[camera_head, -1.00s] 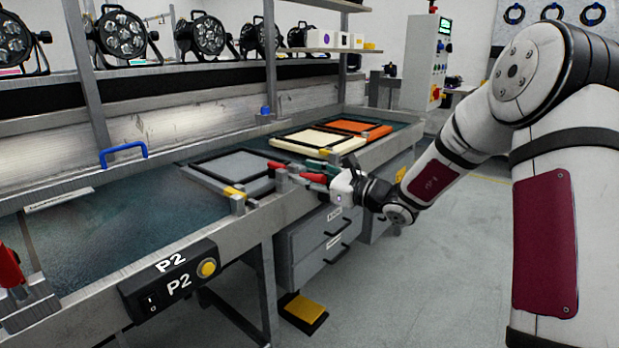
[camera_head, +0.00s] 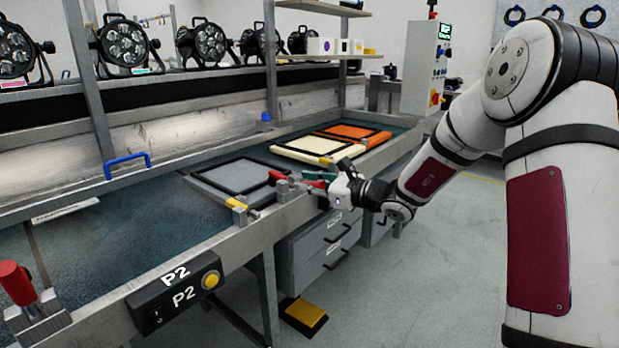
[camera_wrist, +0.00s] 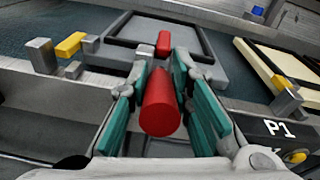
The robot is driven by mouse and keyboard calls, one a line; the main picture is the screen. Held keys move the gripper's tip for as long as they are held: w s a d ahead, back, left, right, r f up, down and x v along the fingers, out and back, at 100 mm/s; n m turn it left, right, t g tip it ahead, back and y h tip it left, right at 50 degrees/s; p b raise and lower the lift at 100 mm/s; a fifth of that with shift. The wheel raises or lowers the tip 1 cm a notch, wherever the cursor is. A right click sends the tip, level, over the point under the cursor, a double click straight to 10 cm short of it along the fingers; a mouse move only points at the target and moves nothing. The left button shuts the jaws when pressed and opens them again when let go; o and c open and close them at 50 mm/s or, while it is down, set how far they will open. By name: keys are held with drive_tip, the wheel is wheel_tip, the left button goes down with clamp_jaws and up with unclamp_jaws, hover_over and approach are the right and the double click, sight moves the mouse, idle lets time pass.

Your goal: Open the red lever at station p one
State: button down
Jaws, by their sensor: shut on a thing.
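The red lever (camera_wrist: 161,104) at station P1 shows in the wrist view as a red cylindrical handle, pointing towards the camera between the teal finger pads of my gripper (camera_wrist: 165,100). The pads lie on both sides of the handle. A smaller red tip (camera_wrist: 163,43) stands just beyond it, over the edge of the grey framed panel (camera_wrist: 200,45). In the head view, my gripper (camera_head: 318,184) is at the bench's front edge beside the grey panel (camera_head: 222,178). The P1 label (camera_wrist: 278,128) is right of the gripper.
Cream (camera_head: 308,149) and orange (camera_head: 352,134) panels lie farther along the bench. A P2 box (camera_head: 175,293) with a yellow button and another red lever (camera_head: 17,283) are at the near left. Drawers (camera_head: 322,250) and a yellow pedal (camera_head: 304,312) are below the bench.

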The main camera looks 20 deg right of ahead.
drive_tip(key=shift+w+a+r+g+h+p, duration=0.15)
drive_tip(key=shift+r+g+h+p, duration=0.35)
drive_tip(key=shift+p, duration=1.55)
drive_tip(key=shift+w+a+r+g+h+p, duration=0.2)
drive_tip(key=shift+r+g+h+p, duration=0.35)
drive_tip(key=shift+p, duration=1.5)
drive_tip(key=shift+w+a+r+g+h+p, duration=0.25)
drive_tip(key=shift+g+p, duration=0.4)
drive_tip(key=shift+p, duration=1.4)
drive_tip(key=g+p, duration=0.1)
drive_tip(key=p, duration=0.2)
drive_tip(key=w+r+g+h+p, duration=0.1)
drive_tip(key=p, duration=0.3)
drive_tip(key=shift+a+h, duration=0.3)
drive_tip(key=shift+a, duration=0.05)
drive_tip(key=shift+w+a+r+g+h+p, duration=0.25)
drive_tip(key=shift+w+g+h+p, duration=0.4)
drive_tip(key=shift+g+p, duration=0.35)
drive_tip(key=shift+w+a+g+h, duration=0.3)
drive_tip(key=shift+g+h, duration=0.25)
drive_tip(key=shift+g, duration=0.15)
drive_tip(key=c, duration=1.5)
unclamp_jaws()
drive_tip(key=shift+w+a, duration=0.1)
drive_tip(key=shift+r, duration=0.1)
drive_tip(key=v, duration=1.2)
